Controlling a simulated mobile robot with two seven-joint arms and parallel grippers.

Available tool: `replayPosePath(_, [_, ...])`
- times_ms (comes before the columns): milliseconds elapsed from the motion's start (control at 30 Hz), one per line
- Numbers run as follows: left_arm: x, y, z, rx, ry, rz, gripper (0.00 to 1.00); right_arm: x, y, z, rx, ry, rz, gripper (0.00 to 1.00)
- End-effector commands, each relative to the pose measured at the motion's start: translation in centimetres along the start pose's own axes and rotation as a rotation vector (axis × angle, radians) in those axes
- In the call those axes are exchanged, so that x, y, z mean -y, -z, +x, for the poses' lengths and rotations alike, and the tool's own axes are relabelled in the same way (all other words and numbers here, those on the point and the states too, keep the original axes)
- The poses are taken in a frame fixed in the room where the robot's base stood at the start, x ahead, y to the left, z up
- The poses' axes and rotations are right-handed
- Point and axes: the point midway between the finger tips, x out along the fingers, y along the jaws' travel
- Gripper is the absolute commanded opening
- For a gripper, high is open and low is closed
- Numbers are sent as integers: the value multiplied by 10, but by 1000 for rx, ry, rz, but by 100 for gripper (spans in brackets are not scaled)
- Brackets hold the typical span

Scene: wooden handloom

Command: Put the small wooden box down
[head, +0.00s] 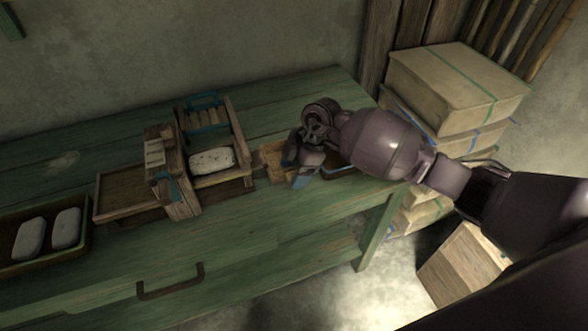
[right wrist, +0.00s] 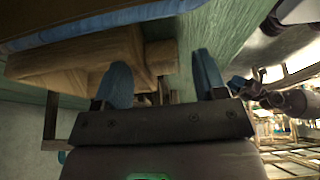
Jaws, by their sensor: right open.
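The small wooden box (head: 273,157) appears as a light wooden piece on the green table, just right of the loom-like wooden frame. My right gripper (head: 296,170) is at its right side, low over the table, and partly hides it. In the right wrist view the blue fingers of the gripper (right wrist: 163,72) are spread apart. A light wooden piece (right wrist: 80,58), probably the box, lies by the left finger; I cannot tell if they touch. My left gripper is not in view.
The wooden frame (head: 184,198) holds a speckled white block (head: 211,160). A tray (head: 84,253) with two pale blocks is at the left. Stacked cartons (head: 455,85) and a wooden crate (head: 463,262) stand right of the table. The table's front strip is clear.

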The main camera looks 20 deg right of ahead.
Motion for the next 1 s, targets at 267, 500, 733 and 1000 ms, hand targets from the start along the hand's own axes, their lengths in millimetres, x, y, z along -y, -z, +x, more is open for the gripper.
replayPosePath(267, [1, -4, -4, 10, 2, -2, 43, -1, 1, -13, 0, -3, -1, 65])
replayPosePath(500, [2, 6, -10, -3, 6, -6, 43, -1, 2, -58, 2, -8, -2, 65])
replayPosePath(733, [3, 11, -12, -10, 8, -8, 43, -1, 1, -98, 2, -5, -1, 65])
replayPosePath(1000, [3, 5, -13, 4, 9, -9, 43, 0, 1, -120, 1, -1, -1, 65])
